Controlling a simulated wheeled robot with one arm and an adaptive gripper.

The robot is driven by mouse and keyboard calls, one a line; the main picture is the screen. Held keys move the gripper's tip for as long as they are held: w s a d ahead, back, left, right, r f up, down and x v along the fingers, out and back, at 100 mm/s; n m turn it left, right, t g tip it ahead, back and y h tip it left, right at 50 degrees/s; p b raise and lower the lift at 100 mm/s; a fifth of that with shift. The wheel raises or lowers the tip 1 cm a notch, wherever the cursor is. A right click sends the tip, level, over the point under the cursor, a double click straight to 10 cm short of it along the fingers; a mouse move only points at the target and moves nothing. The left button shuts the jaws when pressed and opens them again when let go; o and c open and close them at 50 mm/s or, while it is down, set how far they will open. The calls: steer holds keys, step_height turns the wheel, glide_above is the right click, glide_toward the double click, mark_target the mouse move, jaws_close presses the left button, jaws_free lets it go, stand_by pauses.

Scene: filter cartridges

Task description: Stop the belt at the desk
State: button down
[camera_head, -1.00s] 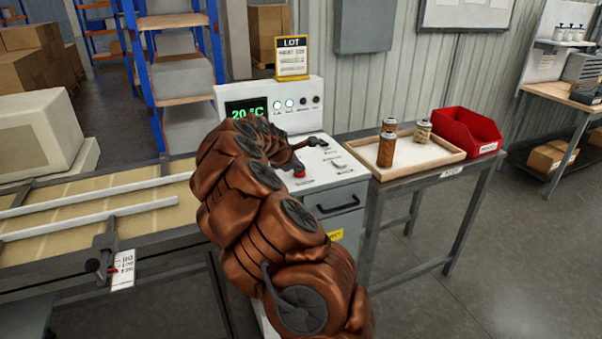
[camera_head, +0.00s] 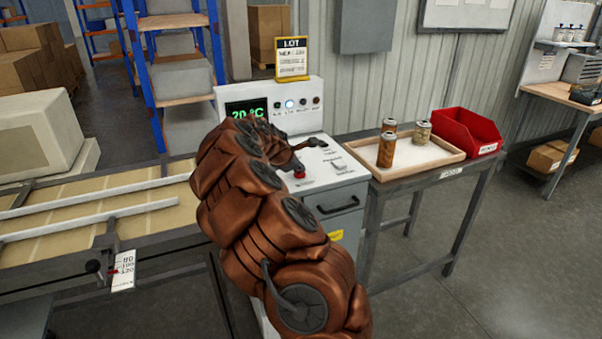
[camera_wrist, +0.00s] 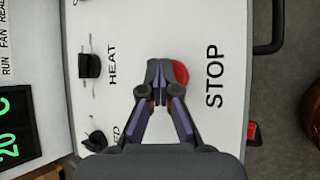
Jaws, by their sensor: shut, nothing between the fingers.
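The desk (camera_head: 338,178) stands at the right end of the tan belt (camera_head: 90,205) in the head view. Its red STOP button (camera_head: 299,175) shows just below my gripper (camera_head: 296,166). In the wrist view, my gripper (camera_wrist: 160,72) is shut and empty, with its fingertips over the left part of the red button (camera_wrist: 181,73), beside the word STOP. Whether they touch it, I cannot tell. The display (camera_head: 247,109) reads 20 °C.
A black HEAT knob (camera_wrist: 90,66) and another black knob (camera_wrist: 95,141) lie left of my fingers. A wooden tray (camera_head: 420,165) with 3 cartridges and a red bin (camera_head: 467,132) stand on the table to the right. A beige housing (camera_head: 40,130) sits over the belt.

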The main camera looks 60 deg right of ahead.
mark_target(298, 174)
steer(key=shift+r, duration=0.6)
steer(key=shift+r+p, duration=1.65)
steer(key=shift+r, duration=0.8)
steer(key=shift+a, duration=0.1)
